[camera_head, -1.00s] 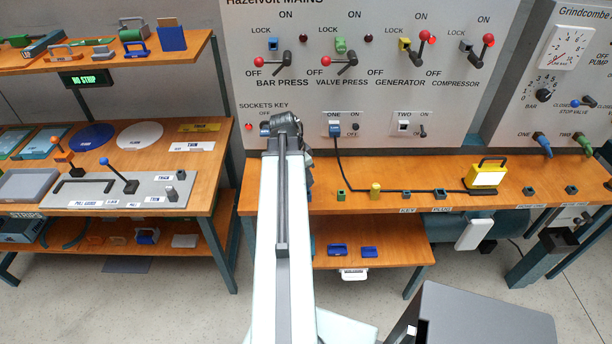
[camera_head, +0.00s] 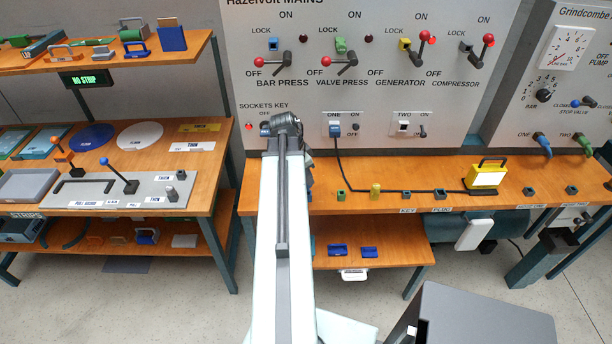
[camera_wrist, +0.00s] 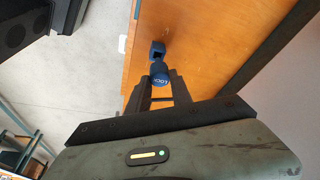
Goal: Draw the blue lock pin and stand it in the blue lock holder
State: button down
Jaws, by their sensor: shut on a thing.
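The blue lock pin (camera_wrist: 159,80), its round end marked LOCK, sits between the fingers of my gripper (camera_wrist: 161,88) in the wrist view. My gripper is shut on it. Just past the pin is a blue block with a dark square opening (camera_wrist: 157,49), which looks like the blue lock holder, over the orange bench top (camera_wrist: 195,40). Whether the pin's far end is inside it or only in front of it I cannot tell. In the head view my arm hides the gripper, pin and holder. The blue lock housing (camera_head: 273,44) is on the panel above BAR PRESS.
On the bench (camera_head: 450,173) right of my arm stand a green holder (camera_head: 341,195), a yellow post (camera_head: 375,190), small dark sockets and a yellow lamp (camera_head: 486,176). A black cable (camera_head: 365,189) runs along it. Blue pieces (camera_head: 338,250) lie on the lower shelf.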

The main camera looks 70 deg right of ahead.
jog(key=shift+f+b, duration=2.1)
jog(key=shift+b, duration=0.05)
jog(key=c, duration=1.1)
grip_release()
jog(key=shift+o, duration=0.2)
jog(key=shift+r, duration=0.1)
jog(key=p+v, duration=0.7)
jog(key=shift+r+p, duration=0.35)
jog(key=shift+r, duration=0.05)
jog(key=shift+a, duration=0.1)
